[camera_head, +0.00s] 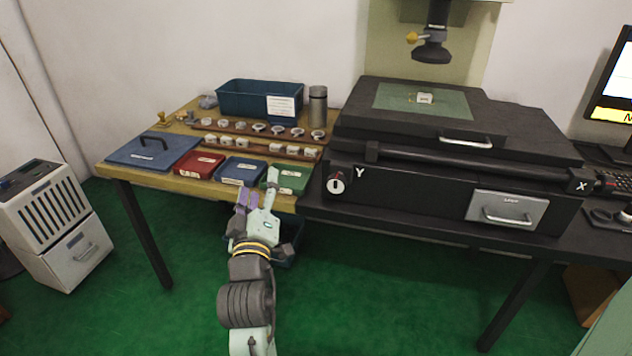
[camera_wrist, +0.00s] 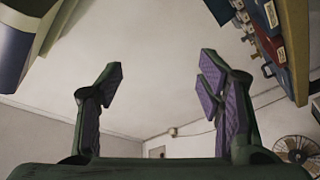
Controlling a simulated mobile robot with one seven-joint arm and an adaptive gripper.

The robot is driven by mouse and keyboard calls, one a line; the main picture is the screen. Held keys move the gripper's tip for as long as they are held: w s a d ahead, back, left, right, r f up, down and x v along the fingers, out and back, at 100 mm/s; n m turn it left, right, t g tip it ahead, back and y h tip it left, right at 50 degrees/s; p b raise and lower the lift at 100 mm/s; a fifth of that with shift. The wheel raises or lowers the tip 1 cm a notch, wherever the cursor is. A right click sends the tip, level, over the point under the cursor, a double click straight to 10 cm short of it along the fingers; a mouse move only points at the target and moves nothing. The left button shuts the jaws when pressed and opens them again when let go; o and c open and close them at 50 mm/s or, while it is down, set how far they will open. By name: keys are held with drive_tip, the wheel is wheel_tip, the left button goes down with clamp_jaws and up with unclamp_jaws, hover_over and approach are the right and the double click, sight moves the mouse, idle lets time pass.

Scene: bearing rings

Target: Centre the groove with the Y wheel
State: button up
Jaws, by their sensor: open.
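The Y wheel (camera_head: 336,186) is a dark knob with a white round face, on the left of the black machine's front beside a white letter Y. A small pale piece (camera_head: 425,98) sits on the machine's greenish stage plate (camera_head: 452,104). Its groove is too small to make out. My gripper (camera_head: 258,192) is in front of the wooden table's right front edge, left of the Y wheel and apart from it. In the wrist view my gripper (camera_wrist: 160,84) shows two purple-padded fingers spread wide with nothing between them. The wheel does not clearly show in that view.
The wooden table (camera_head: 118,171) holds red, blue and green bins, rows of rings, a blue crate (camera_head: 232,99) and a metal cylinder (camera_head: 318,106). The green floor ahead of the tables is mostly clear.

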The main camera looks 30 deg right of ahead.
sight(336, 188)
drive_tip(key=s+d+f+m+g+h, duration=0.25)
drive_tip(key=s+d+f+g, duration=0.35)
drive_tip(key=d, duration=0.6)
drive_tip(key=shift+n+t+h, duration=0.25)
drive_tip(key=shift+n+t, duration=0.15)
drive_tip(key=shift+n, duration=0.05)
drive_tip(key=p+x, duration=0.1)
drive_tip(key=x, duration=0.4)
drive_tip(key=p+x, duration=0.1)
drive_tip(key=x, duration=0.2)
drive_tip(key=shift+s+d+f+p, duration=0.2)
drive_tip(key=shift+f+p, duration=0.1)
drive_tip(key=shift+p, duration=0.05)
drive_tip(key=shift+w+d, duration=0.4)
drive_tip(key=shift+c, duration=0.5)
drive_tip(key=c, duration=1.1)
